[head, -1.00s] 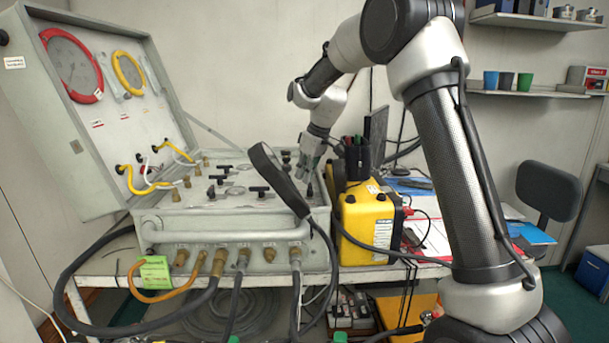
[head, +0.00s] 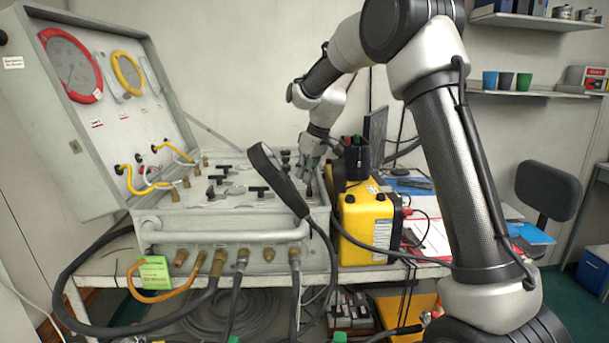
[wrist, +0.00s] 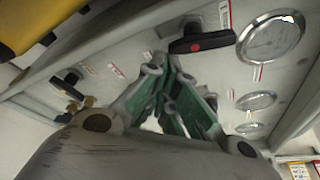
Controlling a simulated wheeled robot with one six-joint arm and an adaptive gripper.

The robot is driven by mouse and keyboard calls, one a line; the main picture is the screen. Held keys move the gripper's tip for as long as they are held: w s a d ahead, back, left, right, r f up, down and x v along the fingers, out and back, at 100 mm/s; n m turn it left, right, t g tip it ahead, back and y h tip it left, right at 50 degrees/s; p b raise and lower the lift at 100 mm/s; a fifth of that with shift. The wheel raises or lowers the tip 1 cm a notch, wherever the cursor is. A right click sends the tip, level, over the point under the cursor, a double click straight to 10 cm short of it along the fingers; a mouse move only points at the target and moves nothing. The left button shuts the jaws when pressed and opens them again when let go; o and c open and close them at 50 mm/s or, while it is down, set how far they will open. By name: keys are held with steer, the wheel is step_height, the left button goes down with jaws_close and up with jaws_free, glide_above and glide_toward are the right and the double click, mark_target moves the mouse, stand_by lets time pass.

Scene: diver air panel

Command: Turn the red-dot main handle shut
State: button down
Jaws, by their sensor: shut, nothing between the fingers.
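The red-dot main handle (wrist: 202,41) is a black T-shaped bar with a red dot, on the grey panel in the wrist view. It lies crosswise, just beyond and to the right of my fingertips. My gripper (wrist: 168,68) is shut and empty, its green-padded fingers brought together. Whether the fingertips touch the handle is unclear. In the head view my gripper (head: 308,176) points down over the right edge of the panel box (head: 225,228). I cannot pick out the red dot there; the gripper and a black handset hide part of that area.
Several round gauges (wrist: 272,38) sit right of the handle in the wrist view. Another black handle (wrist: 68,86) is at left. In the head view, a black handset (head: 277,180) leans across the panel front, and a yellow case (head: 365,225) stands close on the right.

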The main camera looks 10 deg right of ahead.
steer(key=shift+d+m, duration=0.1)
steer(key=shift+m, duration=0.2)
stand_by(0.5)
steer(key=shift+s+d, duration=0.1)
steer(key=shift+d, duration=0.45)
stand_by(2.1)
steer(key=shift+d, duration=0.1)
stand_by(0.5)
